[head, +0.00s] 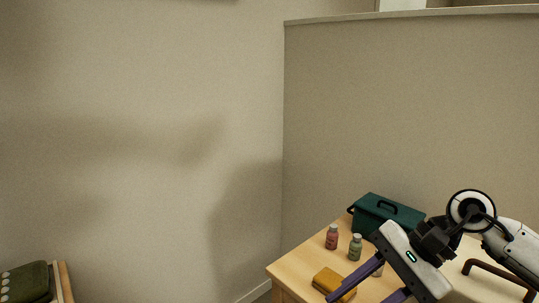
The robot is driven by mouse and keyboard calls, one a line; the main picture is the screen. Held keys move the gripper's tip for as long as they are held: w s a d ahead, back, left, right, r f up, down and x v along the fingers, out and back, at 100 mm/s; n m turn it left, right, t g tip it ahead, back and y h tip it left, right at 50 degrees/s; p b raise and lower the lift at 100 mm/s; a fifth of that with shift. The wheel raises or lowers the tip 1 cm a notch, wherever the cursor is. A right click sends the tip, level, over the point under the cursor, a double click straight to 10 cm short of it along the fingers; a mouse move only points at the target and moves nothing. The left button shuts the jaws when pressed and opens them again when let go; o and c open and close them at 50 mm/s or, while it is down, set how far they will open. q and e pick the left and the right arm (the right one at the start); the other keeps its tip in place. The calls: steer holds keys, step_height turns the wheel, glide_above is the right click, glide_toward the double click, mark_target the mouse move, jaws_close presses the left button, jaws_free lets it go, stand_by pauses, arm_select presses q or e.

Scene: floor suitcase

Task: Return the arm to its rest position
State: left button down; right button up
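My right gripper (362,294) comes in from the right over the wooden table at the lower right. Its purple fingers are spread apart and point down to the left, with bare table showing between them. The lower fingertip is cut off by the bottom edge. My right arm (513,245) reaches back to the right edge of the picture. My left gripper and arm are out of view.
On the table (295,267) are a dark green box (375,211) with a handle, a red bottle (332,238), a green bottle (355,248) and a mustard-yellow item (326,281) by the gripper's finger. A dark brown bracket-like thing (495,268) stands under the arm.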

steer(key=s+a+r+m+t+y, duration=0.2)
steer(key=a+r+m+y, duration=0.1)
steer(key=a+m+y, duration=0.9)
steer(key=w+d+f+m+t+h, duration=0.1)
steer(key=d+f+m+t+h, duration=0.3)
steer(key=m, duration=0.7)
steer(key=w+d+f+m+t+h, duration=0.15)
steer(key=f+m+t+h, duration=0.35)
steer(key=m, duration=0.5)
steer(key=w+d+f+m+t+h, duration=0.25)
steer(key=f+m+t, duration=0.35)
steer(key=m, duration=0.5)
steer(key=s+d+f+m+g+h, duration=0.2)
steer(key=s+f+m+g+h, duration=0.1)
steer(key=s+f+m, duration=0.4)
steer(key=s+d+f+m+g+h, duration=0.3)
steer(key=s+f+m+g, duration=0.2)
steer(key=s+f, duration=0.7)
step_height(320, 180, down, 2)
steer(key=shift+d+f+m, duration=0.15)
steer(key=shift+d+m, duration=0.05)
steer(key=shift+m, duration=0.9)
steer(key=shift+h, duration=0.25)
